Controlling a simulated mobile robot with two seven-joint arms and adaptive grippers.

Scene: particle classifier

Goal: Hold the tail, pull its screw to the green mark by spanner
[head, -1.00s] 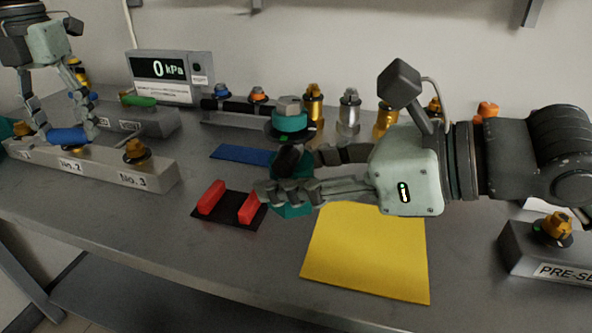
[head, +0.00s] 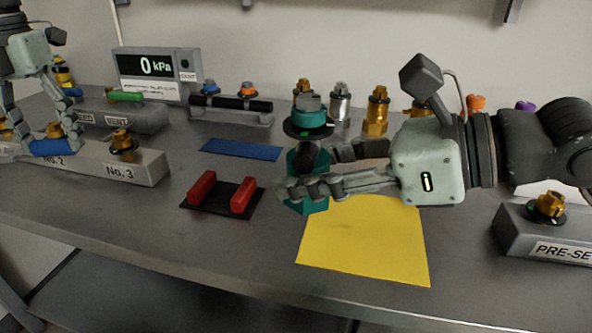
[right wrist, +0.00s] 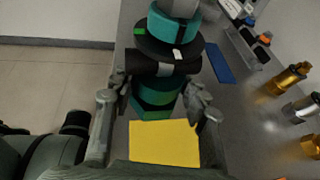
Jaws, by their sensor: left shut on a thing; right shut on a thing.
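My right gripper (head: 312,172) is shut on a teal part (head: 309,203), which seems to be the tail, and holds it upright. Above the fingers are a black disc with a small green spot (head: 305,133), a teal band and a grey top (head: 309,103). In the right wrist view the fingers sit either side of the teal body (right wrist: 153,98), below a black cylinder (right wrist: 165,67). My left gripper (head: 48,135) is shut on a blue bar (head: 53,147) at the No. 2 block. A gold knob (head: 55,129) shows just behind or above the bar. I cannot identify the spanner for sure.
A black plate with two red blocks (head: 221,207) lies mid-table. A yellow mat (head: 362,250) and a blue mat (head: 240,150) lie flat. The No. 3 knob (head: 122,141), a gauge reading 0 kPa (head: 155,67) and the PRE-SET block (head: 540,230) stand around. The table front is clear.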

